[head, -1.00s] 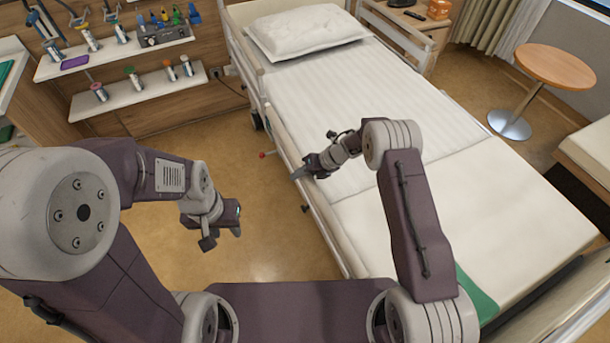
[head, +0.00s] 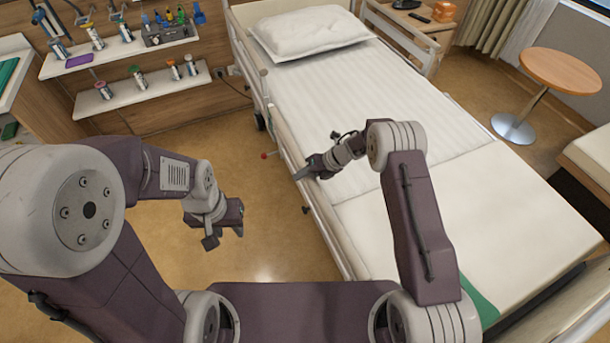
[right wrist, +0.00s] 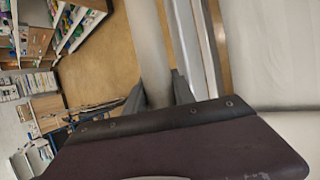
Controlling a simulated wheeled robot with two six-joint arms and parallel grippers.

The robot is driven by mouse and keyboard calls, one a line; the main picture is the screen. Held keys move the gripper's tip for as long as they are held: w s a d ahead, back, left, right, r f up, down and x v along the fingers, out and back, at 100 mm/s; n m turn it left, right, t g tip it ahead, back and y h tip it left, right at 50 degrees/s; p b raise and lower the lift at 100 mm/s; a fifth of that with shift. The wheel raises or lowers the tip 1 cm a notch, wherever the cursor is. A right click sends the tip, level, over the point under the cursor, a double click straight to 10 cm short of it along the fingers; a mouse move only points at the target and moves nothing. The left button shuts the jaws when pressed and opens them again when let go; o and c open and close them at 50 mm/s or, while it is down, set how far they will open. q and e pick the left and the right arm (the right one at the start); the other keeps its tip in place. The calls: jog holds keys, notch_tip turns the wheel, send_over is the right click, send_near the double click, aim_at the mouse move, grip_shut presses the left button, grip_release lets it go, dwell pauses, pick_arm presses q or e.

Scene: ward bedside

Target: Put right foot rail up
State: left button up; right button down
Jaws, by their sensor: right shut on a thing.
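The bed (head: 420,180) has a beige side rail (head: 325,225) along its near, left-hand edge; its foot part lies low, about level with the mattress. My right gripper (head: 306,172) is at this edge, about halfway along the bed. In the right wrist view a beige rail bar (right wrist: 147,45) runs between the two dark fingers of the right gripper (right wrist: 157,92), which is shut on it. The bar's lower part is hidden behind my gripper body. My left gripper (head: 226,234) hangs over the floor, left of the bed, apart from it, with its fingers spread and empty.
Shelves (head: 150,90) with bottles stand at the back left. A pillow (head: 312,35) lies at the bed's head. A round table (head: 560,68) stands far right. The floor (head: 270,250) between my left gripper and the bed is clear.

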jog(key=c, duration=1.3)
grip_release()
jog(key=shift+w+a+r, duration=0.15)
jog(key=shift+w+r, duration=0.15)
jog(key=shift+r, duration=0.3)
jog(key=shift+o, duration=1.2)
jog(key=shift+s, duration=0.3)
jog(key=shift+f, duration=0.15)
jog(key=v, duration=0.9)
jog(key=shift+b, duration=0.45)
